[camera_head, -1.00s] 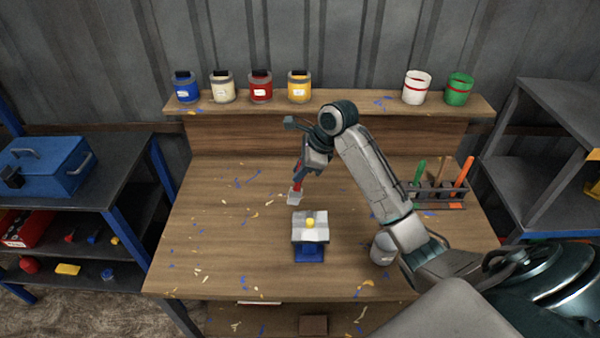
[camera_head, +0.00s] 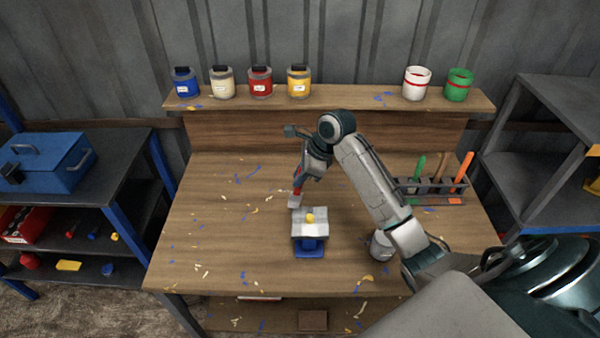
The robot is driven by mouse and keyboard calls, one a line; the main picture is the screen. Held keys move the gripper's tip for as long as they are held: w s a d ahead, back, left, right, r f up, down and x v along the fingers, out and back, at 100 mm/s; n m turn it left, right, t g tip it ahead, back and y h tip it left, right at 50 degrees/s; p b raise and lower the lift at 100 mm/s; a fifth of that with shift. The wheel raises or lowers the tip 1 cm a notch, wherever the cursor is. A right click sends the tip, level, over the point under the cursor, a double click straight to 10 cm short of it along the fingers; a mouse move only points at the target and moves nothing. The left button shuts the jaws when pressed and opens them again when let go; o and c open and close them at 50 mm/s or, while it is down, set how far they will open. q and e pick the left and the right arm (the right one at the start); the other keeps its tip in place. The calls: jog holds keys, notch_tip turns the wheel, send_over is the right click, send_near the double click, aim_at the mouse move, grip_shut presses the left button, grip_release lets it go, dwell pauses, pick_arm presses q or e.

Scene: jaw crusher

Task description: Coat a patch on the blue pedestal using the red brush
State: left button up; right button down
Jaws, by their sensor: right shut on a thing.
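The blue pedestal (camera_head: 309,248) stands on the workbench near its middle. A white and grey block (camera_head: 311,227) with a yellow patch (camera_head: 310,217) sits on top of it. My right gripper (camera_head: 302,172) is shut on the red brush (camera_head: 298,186), above the bench just behind the pedestal. The brush points down, its pale head (camera_head: 295,201) close to the back left corner of the block. I cannot tell whether the head touches the block. My left gripper is not in view.
A rack (camera_head: 430,186) with green, brown and orange handled tools is at the right. Paint tins (camera_head: 260,84) and two pots line the back shelf (camera_head: 340,101). The bench's left side is free.

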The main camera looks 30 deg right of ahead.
jog(key=shift+f, duration=0.5)
dwell(0.5)
jog(key=shift+s+d, duration=2.55)
jog(key=shift+d, duration=1.6)
jog(key=w+a, duration=0.3)
jog(key=a, duration=0.2)
jog(key=shift+w+a, duration=0.25)
jog(key=shift+a, duration=0.2)
jog(key=shift+w+a, duration=0.45)
jog(key=shift+a, duration=0.2)
jog(key=shift+w+a, duration=0.4)
jog(key=shift+a, duration=0.25)
jog(key=shift+d, duration=0.15)
